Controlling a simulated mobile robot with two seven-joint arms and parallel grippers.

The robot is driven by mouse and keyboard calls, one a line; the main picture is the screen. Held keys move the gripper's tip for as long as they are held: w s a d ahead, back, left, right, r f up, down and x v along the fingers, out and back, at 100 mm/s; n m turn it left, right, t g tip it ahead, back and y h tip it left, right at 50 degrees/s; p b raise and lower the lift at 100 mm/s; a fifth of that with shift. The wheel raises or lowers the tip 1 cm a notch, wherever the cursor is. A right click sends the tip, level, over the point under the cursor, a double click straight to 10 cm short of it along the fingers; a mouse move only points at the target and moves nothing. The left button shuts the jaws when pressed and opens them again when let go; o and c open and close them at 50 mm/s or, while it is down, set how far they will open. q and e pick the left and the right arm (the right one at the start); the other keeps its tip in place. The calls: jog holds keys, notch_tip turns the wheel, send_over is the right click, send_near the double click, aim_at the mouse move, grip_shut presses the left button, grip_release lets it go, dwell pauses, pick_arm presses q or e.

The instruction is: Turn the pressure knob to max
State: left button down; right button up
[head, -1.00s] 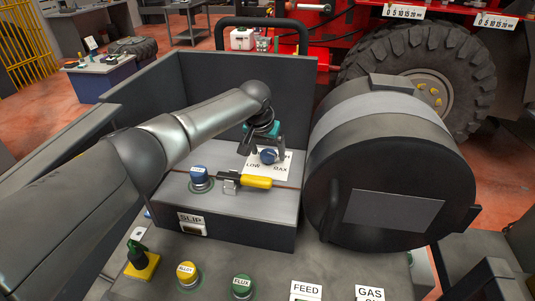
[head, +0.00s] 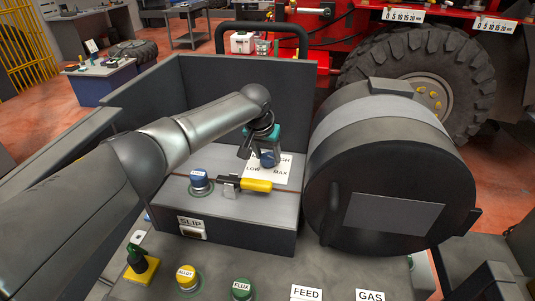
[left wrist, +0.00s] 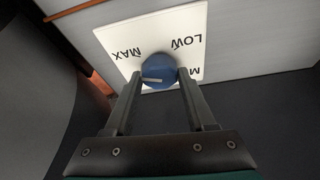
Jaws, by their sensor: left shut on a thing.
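The knob's white mark points left in that view, below the MAX label. My left gripper also shows from above in the head view (head: 258,153). My right gripper is out of sight.
A big dark drum (head: 385,180) is close on the right. Grey walls enclose the panel's back and left. ALLOY (head: 187,276) and FLUX (head: 242,287) buttons lie nearer.

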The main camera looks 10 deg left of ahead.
pick_arm(q)
jog(key=shift+m+h+p, duration=0.3)
jog(key=shift+m+p, duration=0.2)
jog(key=shift+m, duration=0.2)
jog(key=shift+c, duration=1.1)
grip_release()
jog(key=p+v, duration=1.3)
jog(key=v, duration=0.2)
jog(key=shift+r, duration=0.2)
